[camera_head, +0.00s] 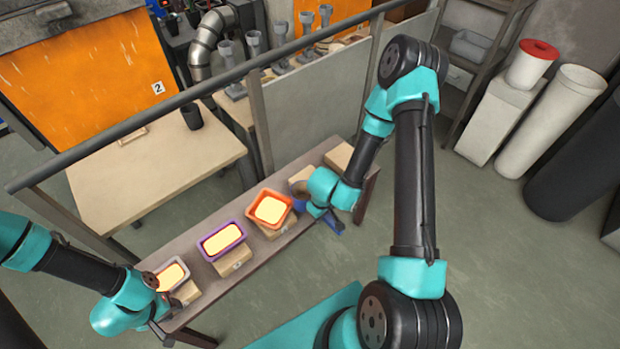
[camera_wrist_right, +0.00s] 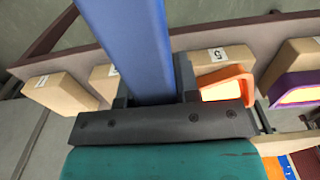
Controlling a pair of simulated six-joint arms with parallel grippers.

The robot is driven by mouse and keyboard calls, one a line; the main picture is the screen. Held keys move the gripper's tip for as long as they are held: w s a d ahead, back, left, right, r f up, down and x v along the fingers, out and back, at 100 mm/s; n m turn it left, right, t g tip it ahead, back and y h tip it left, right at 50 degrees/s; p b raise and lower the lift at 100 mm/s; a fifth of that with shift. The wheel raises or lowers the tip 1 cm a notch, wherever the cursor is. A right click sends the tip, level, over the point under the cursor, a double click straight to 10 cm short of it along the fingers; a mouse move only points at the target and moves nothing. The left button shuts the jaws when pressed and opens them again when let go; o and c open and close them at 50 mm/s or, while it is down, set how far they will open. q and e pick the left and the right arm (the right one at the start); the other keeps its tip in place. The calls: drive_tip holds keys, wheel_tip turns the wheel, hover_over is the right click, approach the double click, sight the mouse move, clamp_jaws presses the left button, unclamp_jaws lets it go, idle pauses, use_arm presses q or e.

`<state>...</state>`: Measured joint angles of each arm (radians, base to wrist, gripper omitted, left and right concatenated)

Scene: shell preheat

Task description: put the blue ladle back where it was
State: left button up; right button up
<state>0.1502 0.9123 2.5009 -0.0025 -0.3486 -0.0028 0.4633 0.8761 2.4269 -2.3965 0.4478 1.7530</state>
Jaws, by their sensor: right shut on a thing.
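The blue ladle (camera_wrist_right: 125,40) is held by my right gripper (camera_wrist_right: 152,85); its long blue shaft fills the upper middle of the right wrist view. In the head view a blue part of it (camera_head: 335,226) shows beside my right gripper (camera_head: 322,210), near the bench's right end. The jaws are shut on the shaft. The ladle's far end lies outside the wrist view. My left gripper (camera_head: 163,325) is at the bench's left end, close to a pale-rimmed tray (camera_head: 172,275); its jaw opening is unclear.
The narrow bench (camera_head: 205,298) bears an orange tray (camera_head: 270,209) and a purple tray (camera_head: 222,241) on wooden blocks. Bare blocks (camera_wrist_right: 60,92) stand toward its right end. A railing (camera_head: 260,125) runs behind it. Open floor (camera_head: 480,260) lies to the right.

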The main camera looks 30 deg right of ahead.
drive_tip(key=w+d, duration=0.3)
drive_tip(key=w, duration=0.1)
drive_tip(key=w+d+f, duration=0.1)
drive_tip(key=w+d, duration=0.2)
drive_tip(key=w, duration=0.1)
drive_tip(key=w+d, duration=0.3)
drive_tip(key=w, duration=0.1)
drive_tip(key=shift+w+f, duration=0.2)
drive_tip(key=shift+w, duration=0.05)
idle(0.5)
drive_tip(key=shift+w+d, duration=0.2)
drive_tip(key=shift+w, duration=0.15)
drive_tip(key=shift+s+f, duration=0.1)
drive_tip(key=shift+f, duration=1.7)
drive_tip(key=shift+f, duration=0.1)
drive_tip(key=o, duration=1)
